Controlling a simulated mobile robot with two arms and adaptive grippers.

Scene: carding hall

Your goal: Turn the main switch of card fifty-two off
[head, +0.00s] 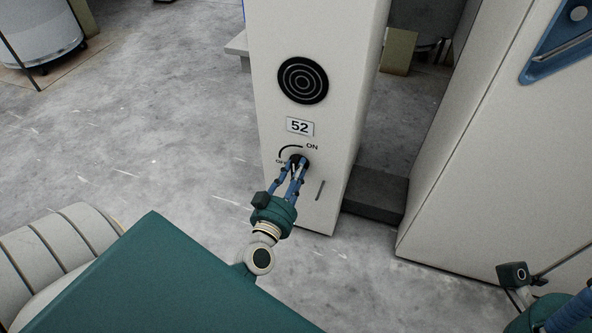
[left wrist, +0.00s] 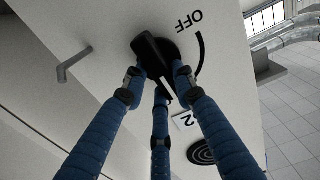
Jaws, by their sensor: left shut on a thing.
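The cabinet of card fifty-two (head: 322,60) carries a "52" plate (head: 299,127). Below it is the main switch, a black rotary knob (left wrist: 150,50) with an arc running between OFF on the left and ON on the upper right. My left gripper (head: 297,166) is shut on the knob handle; its blue fingers stand around it in the left wrist view (left wrist: 160,80). The fingers cover most of the knob in the head view, and I cannot tell surely which mark it points at. My right gripper (head: 574,312) shows only partly at the lower right corner; its fingertips are cut off.
A round black grille (head: 303,80) sits above the plate. A small grey handle (left wrist: 75,63) sticks out of the panel beside the switch. A second pale cabinet (head: 490,140) with a blue recess stands to the right, past a dark low step (head: 376,194).

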